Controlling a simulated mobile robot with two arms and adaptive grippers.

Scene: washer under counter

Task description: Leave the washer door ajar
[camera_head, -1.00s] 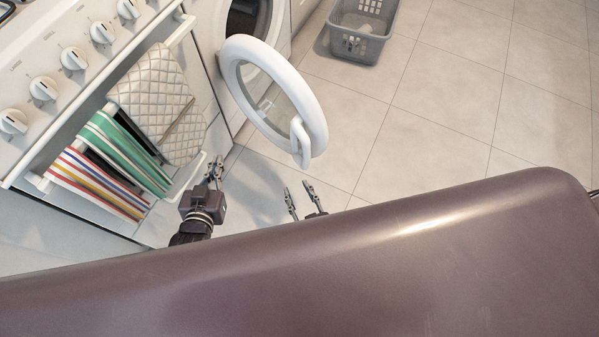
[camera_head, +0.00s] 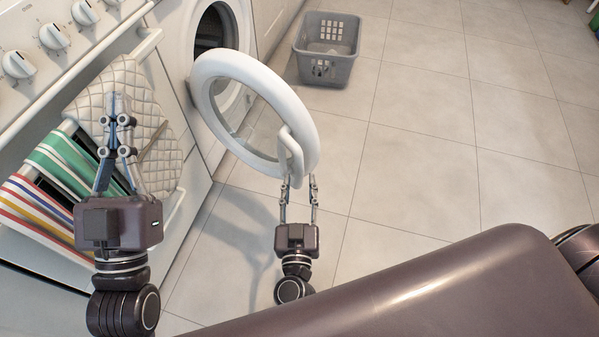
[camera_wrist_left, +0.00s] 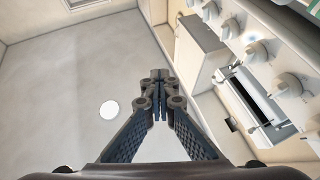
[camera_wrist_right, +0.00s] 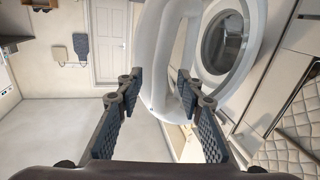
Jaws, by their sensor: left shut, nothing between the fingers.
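The washer door (camera_head: 206,92) is a white ring with a glass middle, swung wide open from the washer's round opening (camera_head: 214,42). Its handle (camera_head: 289,156) is a white loop on the rim nearest me. My right gripper (camera_head: 298,184) is open just below the handle. In the right wrist view the handle (camera_wrist_right: 160,65) lies ahead, between the open fingers (camera_wrist_right: 155,92); I cannot tell whether they touch it. My left gripper (camera_head: 118,115) is shut and empty, in front of the oven towels. Its closed fingertips show in the left wrist view (camera_wrist_left: 160,75).
The oven (camera_head: 50,90) with knobs, a quilted mitt (camera_head: 155,105) and striped towels (camera_head: 60,170) on its rail stands at the left. A grey basket (camera_head: 327,65) stands on the floor beyond the door. The tiled floor at the right is clear.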

